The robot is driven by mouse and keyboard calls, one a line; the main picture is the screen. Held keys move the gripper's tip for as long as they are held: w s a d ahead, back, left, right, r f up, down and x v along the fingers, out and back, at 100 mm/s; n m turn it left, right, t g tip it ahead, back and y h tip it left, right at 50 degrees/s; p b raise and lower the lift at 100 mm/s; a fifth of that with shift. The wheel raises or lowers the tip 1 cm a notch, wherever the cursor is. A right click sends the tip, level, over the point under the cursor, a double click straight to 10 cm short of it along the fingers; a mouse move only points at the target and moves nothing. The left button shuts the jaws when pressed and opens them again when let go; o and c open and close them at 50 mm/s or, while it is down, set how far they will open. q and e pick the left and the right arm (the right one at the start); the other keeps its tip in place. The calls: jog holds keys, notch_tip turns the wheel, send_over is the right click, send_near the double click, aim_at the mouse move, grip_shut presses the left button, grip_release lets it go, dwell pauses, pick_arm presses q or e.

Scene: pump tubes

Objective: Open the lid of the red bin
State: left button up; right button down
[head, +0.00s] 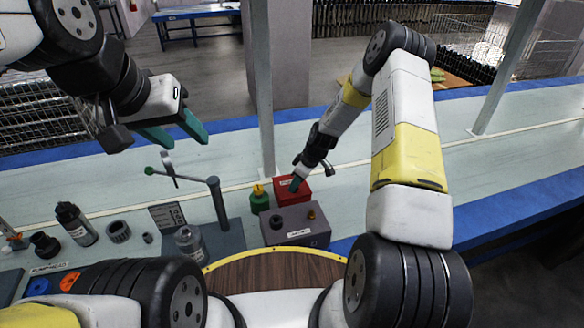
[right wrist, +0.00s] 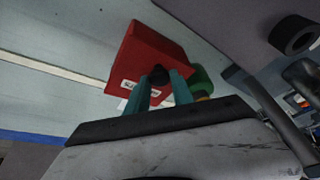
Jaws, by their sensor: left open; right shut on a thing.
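The red bin (head: 302,190) is a small red box on the pale conveyor surface, behind a grey box. It fills the upper middle of the right wrist view (right wrist: 150,52), with a white label on one face. My right gripper (head: 294,184) is at the bin, and its teal fingers are shut on a small black knob (right wrist: 158,75). I see no clear gap between lid and bin. My left gripper (head: 183,140) is open and empty, above the conveyor at the left, well apart from the bin.
A green container with a yellow top (head: 259,201) stands just left of the bin. The grey box (head: 306,228) stands in front. A grey stand (head: 218,205) with a side arm, a bottle (head: 76,224) and several small parts are further left. The conveyor to the right is clear.

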jog(key=w+r+g, duration=0.2)
jog(key=r+g, duration=0.1)
jog(key=shift+a+h, duration=0.2)
jog(key=shift+h, duration=0.1)
jog(key=shift+w+a+r+m+g+h, duration=0.15)
jog(key=shift+w+r+m+g, duration=0.1)
jog(key=shift+w+r+g, duration=0.5)
jog(key=shift+w+a+r+m+g+h, duration=0.15)
jog(key=shift+w+r+m+g, duration=0.25)
jog(key=shift+g, duration=0.55)
jog(key=shift+w+d, duration=0.1)
jog(key=shift+w, duration=0.05)
